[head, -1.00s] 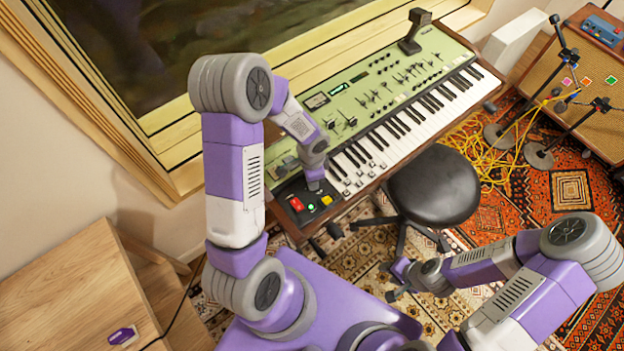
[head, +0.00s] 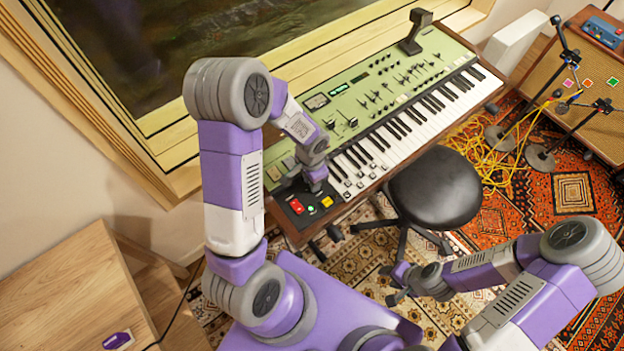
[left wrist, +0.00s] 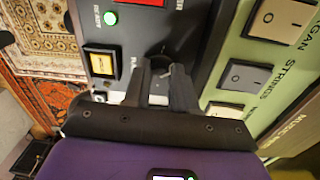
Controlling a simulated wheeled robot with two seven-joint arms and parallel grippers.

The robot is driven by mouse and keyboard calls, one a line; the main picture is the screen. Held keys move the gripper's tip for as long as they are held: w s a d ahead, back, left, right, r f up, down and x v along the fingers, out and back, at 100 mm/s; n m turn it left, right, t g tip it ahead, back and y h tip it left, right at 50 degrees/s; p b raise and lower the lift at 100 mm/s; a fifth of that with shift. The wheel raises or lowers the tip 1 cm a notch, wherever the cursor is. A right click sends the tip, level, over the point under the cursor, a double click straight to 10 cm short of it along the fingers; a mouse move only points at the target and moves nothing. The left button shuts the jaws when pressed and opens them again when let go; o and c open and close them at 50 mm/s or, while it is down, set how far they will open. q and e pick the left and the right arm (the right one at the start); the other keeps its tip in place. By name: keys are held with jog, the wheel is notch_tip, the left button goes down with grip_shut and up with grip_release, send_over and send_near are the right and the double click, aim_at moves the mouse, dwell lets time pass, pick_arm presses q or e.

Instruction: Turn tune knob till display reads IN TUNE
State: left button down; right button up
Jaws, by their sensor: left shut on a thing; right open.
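The green-panelled keyboard synthesizer (head: 385,88) stands under the window. My left gripper (head: 318,184) reaches down to the dark control panel at its near left end. In the left wrist view its two fingers (left wrist: 162,85) are shut on a dark knob (left wrist: 158,55), mostly hidden between the fingertips. A small display (head: 317,101) is on the green panel; its text is too small to read. My right gripper (head: 394,285) is open and empty, low over the rug near the stool, away from the synthesizer.
A black stool (head: 433,187) stands before the keys. Mic stands and yellow cables (head: 487,150) are at right.

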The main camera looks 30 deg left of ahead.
pick_arm(q)
jog(key=c, duration=0.9)
grip_release()
jog(key=shift+r, duration=0.1)
notch_tip(320, 180, up, 7)
jog(key=shift+a+r+p, duration=0.15)
jog(key=shift+r+p, duration=0.05)
jog(key=shift+p, duration=0.95)
notch_tip(320, 180, down, 8)
jog(key=shift+r+b, duration=0.1)
jog(key=shift+b, duration=1.15)
jog(key=shift+r+m+p, duration=0.1)
jog(key=shift+m+p, duration=0.2)
jog(key=shift+m, duration=0.4)
